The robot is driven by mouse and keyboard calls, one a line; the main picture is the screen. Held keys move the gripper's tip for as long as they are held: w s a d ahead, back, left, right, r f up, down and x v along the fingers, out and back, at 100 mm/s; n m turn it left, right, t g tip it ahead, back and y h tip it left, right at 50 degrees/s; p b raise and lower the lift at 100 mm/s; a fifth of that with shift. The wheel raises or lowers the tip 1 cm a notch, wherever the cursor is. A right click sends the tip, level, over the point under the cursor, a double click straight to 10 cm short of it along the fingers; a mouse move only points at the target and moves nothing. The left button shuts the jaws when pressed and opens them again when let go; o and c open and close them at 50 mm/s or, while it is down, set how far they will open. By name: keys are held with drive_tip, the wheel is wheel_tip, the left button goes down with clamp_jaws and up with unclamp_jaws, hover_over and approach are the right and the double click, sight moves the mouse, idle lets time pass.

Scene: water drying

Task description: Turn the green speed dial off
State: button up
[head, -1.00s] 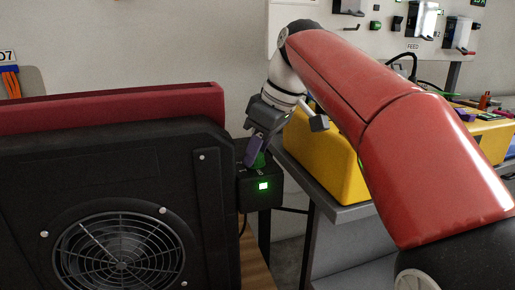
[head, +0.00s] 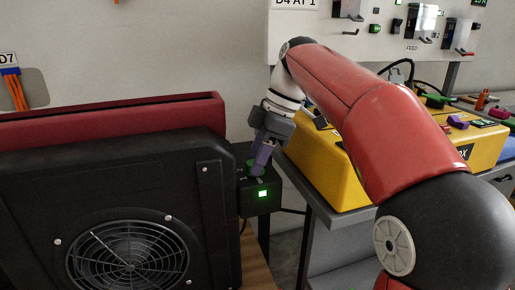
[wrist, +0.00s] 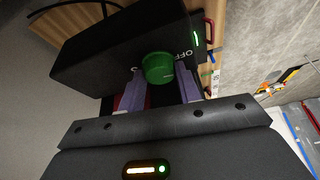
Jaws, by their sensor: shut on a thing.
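The green speed dial (wrist: 158,67) sits on the face of a black control box (wrist: 110,52). An OFF label is printed on its right and a partly hidden label on its left in the wrist view. My gripper (wrist: 160,80) is shut on the dial, with one purple finger on each side of it. In the head view, my gripper (head: 264,157) reaches down onto the black box (head: 260,200), and its fingers hide most of the dial (head: 255,168). A green light glows on the box front.
A large black fan unit (head: 215,220) with a round grille stands left of the box. A yellow case (head: 345,180) rests on a grey bench (head: 345,217) to the right, close to my arm. A white panel with switches hangs on the wall behind.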

drive_tip(key=shift+n+g+p, duration=0.3)
drive_tip(key=shift+n+p, duration=0.15)
drive_tip(key=shift+n, duration=0.35)
drive_tip(key=o, duration=1)
drive_tip(key=shift+c, duration=0.2)
drive_tip(key=p+v, duration=0.1)
drive_tip(key=v, duration=0.6)
drive_tip(key=shift+r+p, duration=0.35)
drive_tip(key=shift+r, duration=0.05)
drive_tip(key=shift+w+d, duration=0.1)
